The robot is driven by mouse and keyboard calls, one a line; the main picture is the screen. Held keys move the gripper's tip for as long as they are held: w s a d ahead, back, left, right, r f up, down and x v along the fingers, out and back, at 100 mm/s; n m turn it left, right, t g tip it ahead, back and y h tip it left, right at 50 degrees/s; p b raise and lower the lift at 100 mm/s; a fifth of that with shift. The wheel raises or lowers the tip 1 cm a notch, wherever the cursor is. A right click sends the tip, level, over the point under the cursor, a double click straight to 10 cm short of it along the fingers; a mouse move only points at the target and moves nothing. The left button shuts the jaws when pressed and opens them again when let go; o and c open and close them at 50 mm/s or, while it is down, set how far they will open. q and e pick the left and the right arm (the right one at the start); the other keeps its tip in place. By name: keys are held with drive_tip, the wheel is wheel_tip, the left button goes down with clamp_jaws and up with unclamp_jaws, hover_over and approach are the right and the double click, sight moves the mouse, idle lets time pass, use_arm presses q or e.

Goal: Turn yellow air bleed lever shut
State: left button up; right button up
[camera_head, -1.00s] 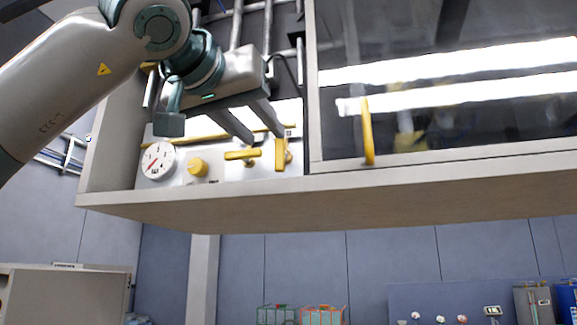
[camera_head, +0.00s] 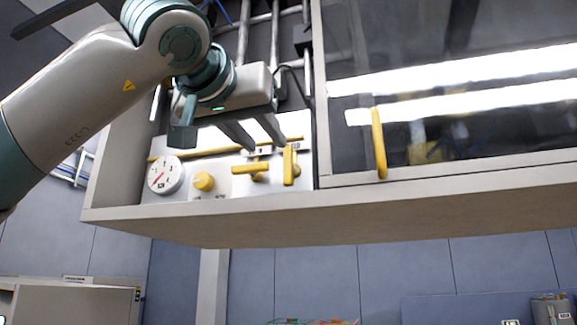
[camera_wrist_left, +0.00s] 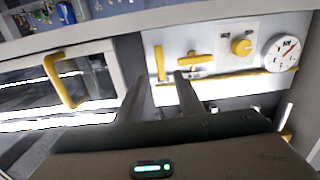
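Two yellow levers are on the white panel inside the open cabinet bay. One lever (camera_head: 250,169) lies horizontal and the other lever (camera_head: 291,166) stands vertical to its right. Their labels are too small to read, so I cannot tell which is the air bleed lever. My left gripper (camera_head: 267,144) is open and empty, its two fingers just above the levers in the head view. In the left wrist view the vertical lever (camera_wrist_left: 159,62) appears between the fingertips of the left gripper (camera_wrist_left: 160,76), and the horizontal lever (camera_wrist_left: 193,59) is beyond the other finger. Contact is not visible. My right gripper is not in view.
A round gauge (camera_head: 165,175) and a yellow knob (camera_head: 204,182) sit left of the levers. A yellow pipe runs along the panel behind the fingers. A glass door with a yellow handle (camera_head: 379,143) is on the right. The cabinet's bottom ledge (camera_head: 300,213) runs below the panel.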

sight(287, 166)
use_arm(q)
drive_tip(key=p+x, duration=0.6)
drive_tip(key=x, duration=0.8)
drive_tip(key=shift+w+d, duration=0.1)
drive_tip(key=shift+w, duration=0.25)
drive_tip(key=shift+w+d+f, duration=0.1)
drive_tip(key=shift+w, duration=0.1)
clamp_jaws()
